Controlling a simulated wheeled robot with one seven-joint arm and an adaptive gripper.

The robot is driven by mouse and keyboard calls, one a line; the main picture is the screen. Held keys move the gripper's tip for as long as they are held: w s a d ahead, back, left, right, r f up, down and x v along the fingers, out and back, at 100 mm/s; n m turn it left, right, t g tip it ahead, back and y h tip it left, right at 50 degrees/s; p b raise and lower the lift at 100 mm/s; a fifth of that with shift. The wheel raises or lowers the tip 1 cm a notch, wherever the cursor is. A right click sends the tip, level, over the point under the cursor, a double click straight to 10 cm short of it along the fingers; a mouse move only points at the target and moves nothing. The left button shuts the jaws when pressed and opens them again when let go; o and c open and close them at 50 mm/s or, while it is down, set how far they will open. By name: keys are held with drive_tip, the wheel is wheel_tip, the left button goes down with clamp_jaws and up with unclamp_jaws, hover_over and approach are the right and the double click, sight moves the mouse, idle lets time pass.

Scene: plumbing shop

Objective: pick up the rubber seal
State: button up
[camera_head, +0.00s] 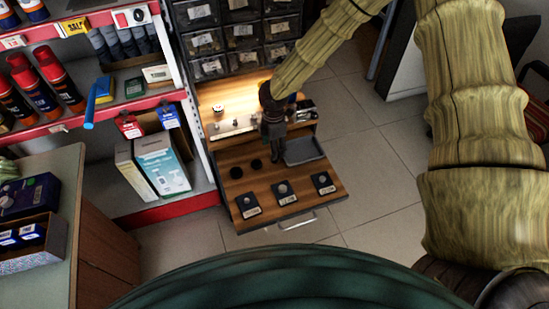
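Two small black round pieces lie on the wooden worktop (285,215) of the small bench; the left one (236,172) and the right one (256,164) look like rubber rings, but they are too small to tell for sure. Three black labelled holders stand along the front edge: left (248,206), middle (284,193) and right (322,183), each with a small round piece on it. My gripper (276,157) points down over the worktop, just right of the black pieces. Its fingers are dark and small, so neither their opening nor anything between them can be made out.
A grey tray (304,150) sits right of my gripper. Small parts (218,108) stand on a lit ledge behind. Drawer bins (240,32) rise at the back. A red-edged shelf (150,210) with boxes is at left, a counter (68,185) nearer. Tiled floor (375,150) is clear at right.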

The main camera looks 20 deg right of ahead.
drive_tip(key=shift+s+f+p, duration=0.1)
drive_tip(key=shift+f+p, duration=0.2)
drive_tip(key=shift+f, duration=2.3)
drive_tip(key=c, duration=0.8)
